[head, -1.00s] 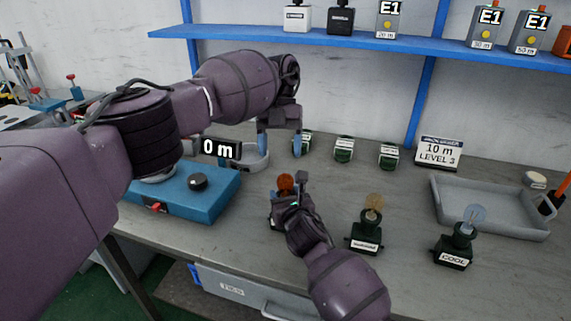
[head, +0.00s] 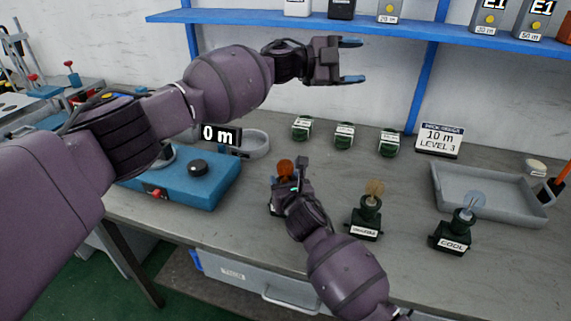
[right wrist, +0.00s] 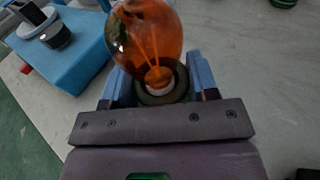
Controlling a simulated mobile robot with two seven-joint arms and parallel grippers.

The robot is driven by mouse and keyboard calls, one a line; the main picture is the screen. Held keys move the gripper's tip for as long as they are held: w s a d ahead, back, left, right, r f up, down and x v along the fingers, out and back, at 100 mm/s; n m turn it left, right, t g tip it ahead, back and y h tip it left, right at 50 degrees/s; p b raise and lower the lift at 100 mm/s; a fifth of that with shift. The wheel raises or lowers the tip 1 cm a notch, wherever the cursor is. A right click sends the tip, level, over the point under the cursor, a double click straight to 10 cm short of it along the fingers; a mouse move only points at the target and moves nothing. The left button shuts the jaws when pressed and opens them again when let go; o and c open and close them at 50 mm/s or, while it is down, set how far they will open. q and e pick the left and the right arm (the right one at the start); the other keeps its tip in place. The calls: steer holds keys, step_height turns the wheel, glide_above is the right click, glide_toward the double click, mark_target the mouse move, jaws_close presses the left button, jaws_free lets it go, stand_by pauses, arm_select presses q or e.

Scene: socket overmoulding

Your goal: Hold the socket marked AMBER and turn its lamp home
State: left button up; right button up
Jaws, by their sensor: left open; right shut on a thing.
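An amber lamp (head: 285,168) stands upright in a dark socket at the middle left of the bench. In the right wrist view the lamp's orange glass (right wrist: 150,40) rises from a dark ring between the blue fingers. My right gripper (right wrist: 160,85) is shut on this socket. The socket's label is hidden by my right gripper and wrist in the head view. My left gripper (head: 351,61) is open and empty, raised in front of the wall, above and to the right of the amber lamp, fingers pointing right.
Two more dark sockets hold lamps: a yellowish one (head: 374,190) and a pale blue one marked COOL (head: 463,210). A blue instrument (head: 205,183) is left, a grey tray (head: 490,215) right. A blue shelf (head: 300,23) runs above.

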arm_select(q)
steer(key=w+a+r+n+t+y, duration=0.2)
steer(key=w+a+r+n+t, duration=0.15)
steer(key=w+n+t, duration=0.55)
steer(key=n+g+y, duration=1.1)
steer(key=n+y, duration=0.5)
steer(key=n, duration=0.7)
glide_above(286, 161)
step_height(286, 161, down, 15)
step_height(286, 161, down, 12)
steer(key=shift+r, duration=0.1)
